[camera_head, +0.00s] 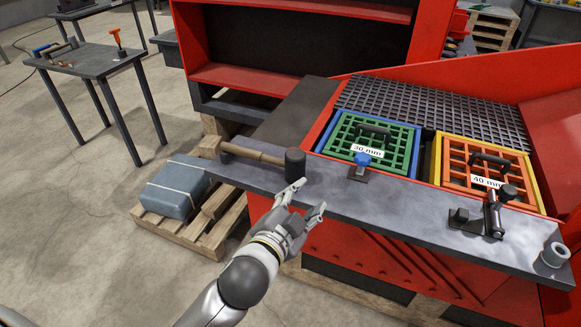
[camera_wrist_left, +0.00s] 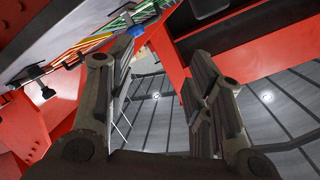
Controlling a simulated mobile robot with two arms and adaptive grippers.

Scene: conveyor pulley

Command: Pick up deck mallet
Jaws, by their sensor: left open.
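The deck mallet lies on the grey ledge (camera_head: 401,204) in the head view. Its wooden handle (camera_head: 255,154) points left, and its dark cylindrical head (camera_head: 295,165) is at the right end. My left gripper (camera_head: 311,195) is just in front of and below the mallet head at the ledge's front edge. Its fingers are spread with nothing between them. The left wrist view shows the two open fingers (camera_wrist_left: 160,65) pointing up into empty space, and the mallet cannot be made out there. My right gripper is not in view.
A blue-framed green screen labelled 30 mm (camera_head: 374,128) and a yellow-framed orange one labelled 40 mm (camera_head: 485,165) sit behind the ledge. A blue-knobbed clamp (camera_head: 361,166), a black clamp (camera_head: 490,217) and a grey cylinder (camera_head: 554,256) stand on the ledge. A pallet (camera_head: 200,239) is at left.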

